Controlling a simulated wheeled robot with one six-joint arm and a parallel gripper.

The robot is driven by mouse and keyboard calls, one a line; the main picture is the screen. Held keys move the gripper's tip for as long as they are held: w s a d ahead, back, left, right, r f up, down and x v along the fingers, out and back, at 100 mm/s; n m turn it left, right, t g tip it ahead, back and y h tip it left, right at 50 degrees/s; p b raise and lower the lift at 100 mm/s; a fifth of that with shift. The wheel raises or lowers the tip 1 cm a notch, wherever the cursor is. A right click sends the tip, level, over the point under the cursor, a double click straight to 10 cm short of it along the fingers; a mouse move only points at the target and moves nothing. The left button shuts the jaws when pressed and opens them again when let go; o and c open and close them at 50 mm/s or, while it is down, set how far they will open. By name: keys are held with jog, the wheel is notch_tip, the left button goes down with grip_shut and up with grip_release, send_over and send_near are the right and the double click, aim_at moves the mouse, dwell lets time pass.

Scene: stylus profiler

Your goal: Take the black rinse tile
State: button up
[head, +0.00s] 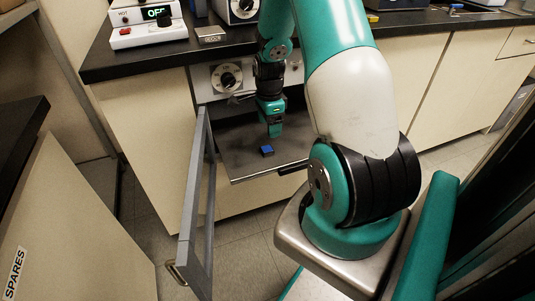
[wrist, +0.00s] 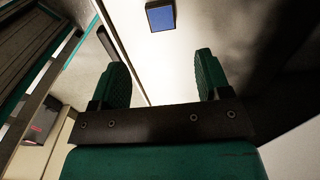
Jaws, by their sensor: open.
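A small block with a blue top and dark sides (head: 266,151) lies on the grey pulled-out shelf (head: 238,165), near its front edge. It is the only tile-like thing I see there; I cannot tell whether it is the black rinse tile. In the wrist view the blue block (wrist: 160,15) is at the top edge, beyond the fingertips. My gripper (head: 274,134) points down above the shelf, a little behind and right of the block. In the wrist view my gripper (wrist: 161,72) has its two green fingers wide apart with nothing between them.
An open grey door (head: 195,205) stands left of the shelf, swung out into the room. A panel with a round dial (head: 227,77) is behind the shelf. The black worktop (head: 135,62) above carries a device with a lit display. A SPARES cabinet (head: 75,215) stands at left.

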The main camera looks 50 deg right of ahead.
aim_at(267, 149)
jog(key=f, duration=0.3)
jog(key=f+b, duration=0.1)
jog(key=f, duration=0.5)
jog(key=shift+w+a+f+b, duration=0.2)
jog(key=shift+w+f+b, duration=0.05)
jog(key=shift+w+b, duration=0.1)
jog(key=shift+s, duration=0.1)
jog(key=shift+c, duration=0.4)
jog(key=c, duration=0.9)
